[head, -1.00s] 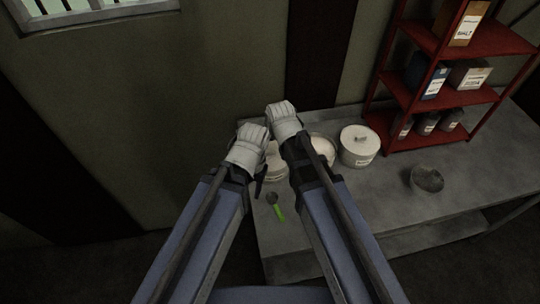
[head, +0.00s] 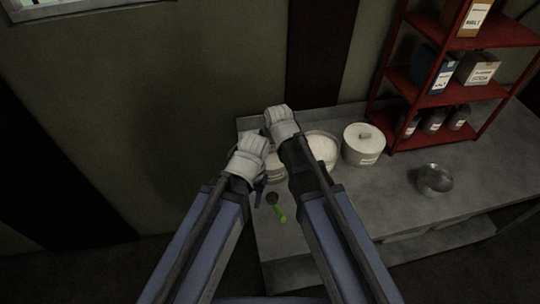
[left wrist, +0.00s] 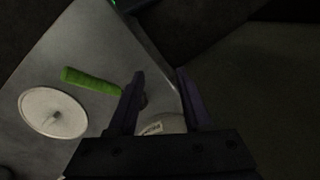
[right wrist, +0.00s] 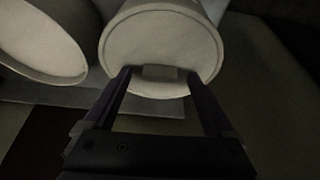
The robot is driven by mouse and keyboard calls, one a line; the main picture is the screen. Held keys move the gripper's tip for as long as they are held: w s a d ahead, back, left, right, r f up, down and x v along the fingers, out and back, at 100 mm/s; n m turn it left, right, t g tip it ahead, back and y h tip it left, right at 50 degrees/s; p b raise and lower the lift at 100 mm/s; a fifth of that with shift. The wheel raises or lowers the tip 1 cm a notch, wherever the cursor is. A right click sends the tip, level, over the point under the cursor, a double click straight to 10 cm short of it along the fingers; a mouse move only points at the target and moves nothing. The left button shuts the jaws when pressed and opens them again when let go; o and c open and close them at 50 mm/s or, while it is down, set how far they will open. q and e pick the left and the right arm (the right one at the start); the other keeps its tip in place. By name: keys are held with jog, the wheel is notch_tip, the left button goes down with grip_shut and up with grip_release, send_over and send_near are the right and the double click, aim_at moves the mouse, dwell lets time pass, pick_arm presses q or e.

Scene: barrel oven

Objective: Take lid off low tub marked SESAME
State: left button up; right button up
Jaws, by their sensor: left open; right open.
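A pale low tub (head: 276,173) stands at the table's left end, mostly hidden by my arms in the head view; its label is unreadable. Its round lid (right wrist: 160,35) is on in the right wrist view. My right gripper (right wrist: 161,72) is open, its fingers on either side of the lid's bar handle, with no visible grip. My left gripper (left wrist: 160,73) is open and empty, above the table's edge. A labelled tub (left wrist: 160,127) shows beyond its fingers, partly covered.
An open tub (head: 322,148) with pale contents and a lidded tub (head: 363,150) stand to the right. A green-handled tool (head: 278,211), a pale disc (left wrist: 52,113) and a metal bowl (head: 435,180) lie on the table (head: 390,210). A red shelf (head: 425,88) stands behind.

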jog(key=shift+r, duration=0.1)
jog(key=c, duration=1.4)
notch_tip(320, 180, up, 10)
jog(key=p, duration=1)
jog(key=b, duration=0.6)
send_over(270, 153)
notch_tip(270, 153, down, 6)
jog(key=shift+r, duration=0.25)
jog(key=shift+r+p, duration=0.15)
jog(key=shift+p, duration=0.3)
